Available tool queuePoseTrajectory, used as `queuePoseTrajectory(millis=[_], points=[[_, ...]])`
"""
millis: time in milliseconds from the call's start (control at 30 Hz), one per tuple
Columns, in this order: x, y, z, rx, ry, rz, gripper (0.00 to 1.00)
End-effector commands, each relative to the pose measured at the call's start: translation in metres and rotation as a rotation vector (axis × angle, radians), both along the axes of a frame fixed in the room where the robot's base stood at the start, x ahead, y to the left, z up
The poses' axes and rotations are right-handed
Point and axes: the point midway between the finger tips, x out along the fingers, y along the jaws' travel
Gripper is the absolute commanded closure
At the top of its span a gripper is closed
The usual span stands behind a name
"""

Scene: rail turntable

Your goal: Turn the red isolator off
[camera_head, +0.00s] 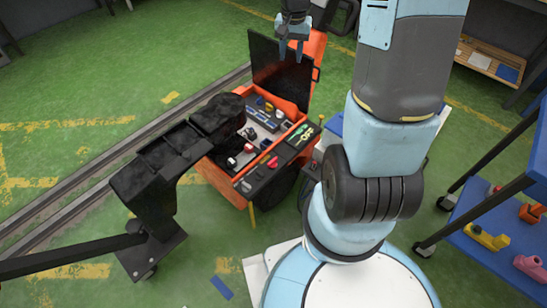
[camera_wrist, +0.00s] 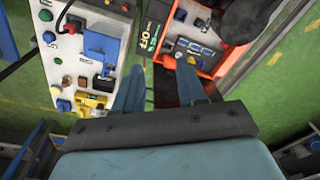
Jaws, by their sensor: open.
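A white control panel (camera_wrist: 60,82) shows at the left of the wrist view. A red knob-like part (camera_wrist: 72,23) near its top looks like the red isolator; its setting is too small to tell. My gripper (camera_wrist: 158,78) is open and empty, its two fingers apart, to the right of and below the red part in that view. In the head view my gripper (camera_head: 291,55) hangs in front of the raised lid of an orange toolbox. My arm hides most of the panel there, and the isolator cannot be made out.
The orange toolbox (camera_head: 222,183) holds several tools and small parts. A black stand (camera_head: 150,190) with an arm stands left of it, by floor rails (camera_head: 75,190). A blue shelf cart (camera_head: 480,213) stands at the right. Green floor is open at the left.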

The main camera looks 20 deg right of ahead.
Motion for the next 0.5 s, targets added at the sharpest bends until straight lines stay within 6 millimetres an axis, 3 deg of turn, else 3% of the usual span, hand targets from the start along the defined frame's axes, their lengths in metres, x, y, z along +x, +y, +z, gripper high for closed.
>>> queuePoseTrajectory(millis=[33, 500], points=[[0.005, -0.002, -0.017, 0.011, 0.021, -0.018, 0.6], [0.033, -0.012, -0.154, 0.114, 0.149, -0.205, 0.6]])
